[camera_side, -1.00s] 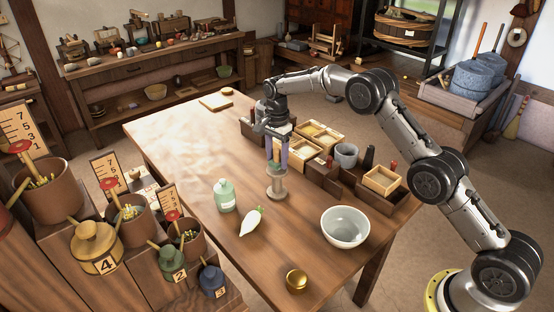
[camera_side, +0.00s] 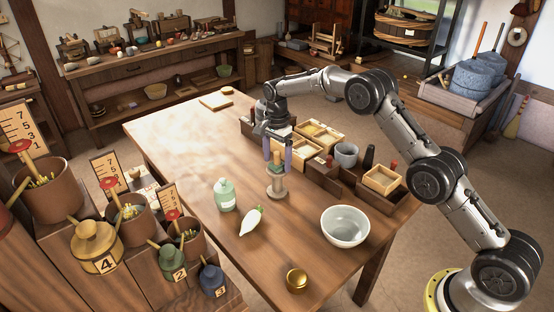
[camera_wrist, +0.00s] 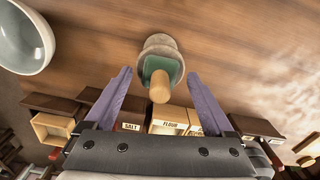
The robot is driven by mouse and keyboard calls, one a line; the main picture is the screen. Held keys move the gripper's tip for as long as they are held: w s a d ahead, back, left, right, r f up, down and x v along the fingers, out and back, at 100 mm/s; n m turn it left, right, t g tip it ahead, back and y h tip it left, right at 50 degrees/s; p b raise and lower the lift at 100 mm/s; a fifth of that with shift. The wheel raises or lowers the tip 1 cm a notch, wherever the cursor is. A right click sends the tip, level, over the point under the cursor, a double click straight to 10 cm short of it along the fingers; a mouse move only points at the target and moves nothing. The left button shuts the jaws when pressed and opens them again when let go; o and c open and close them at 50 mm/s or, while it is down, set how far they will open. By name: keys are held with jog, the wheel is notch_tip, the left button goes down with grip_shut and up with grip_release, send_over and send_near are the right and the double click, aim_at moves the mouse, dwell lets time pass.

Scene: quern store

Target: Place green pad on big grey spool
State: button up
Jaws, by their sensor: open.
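The big grey spool (camera_side: 277,191) stands upright on the table. The green pad (camera_side: 275,169), with a wooden peg-like knob (camera_wrist: 159,86), rests on top of the spool. In the wrist view the green pad (camera_wrist: 150,66) lies within the spool's round top (camera_wrist: 161,43). My gripper (camera_side: 277,160) is open above the spool, its purple fingers apart on either side of the knob. In the wrist view my gripper (camera_wrist: 159,75) shows a clear gap between each finger and the knob. Part of the pad is hidden by the knob there.
A green bottle (camera_side: 225,195), a white radish-like vegetable (camera_side: 251,221), a white bowl (camera_side: 345,227) and a brass pot (camera_side: 297,280) stand around the spool. Labelled wooden boxes (camera_side: 320,134) and a grey cup (camera_side: 346,155) are behind and right. The table's left rear is mostly clear.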

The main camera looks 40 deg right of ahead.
aim_at(277, 152)
notch_tip(277, 152, up, 12)
jog(key=s+r+n+t, duration=0.1)
jog(key=s+r+n, duration=0.3)
jog(key=s+r, duration=0.6)
jog(key=s+a+r+n+t, duration=0.2)
jog(key=s+r+n, duration=0.35)
jog(key=s, duration=0.55)
jog(key=s+f+n+t, duration=0.1)
jog(key=s+f+n, duration=0.2)
jog(key=s, duration=0.8)
jog(key=s+f+n+t, duration=0.1)
jog(key=s+f+n, duration=0.2)
jog(key=s, duration=0.8)
jog(key=shift+s+a+f+n+t, duration=0.2)
jog(key=shift+s+f+n+t, duration=0.1)
jog(key=shift+f+n, duration=0.15)
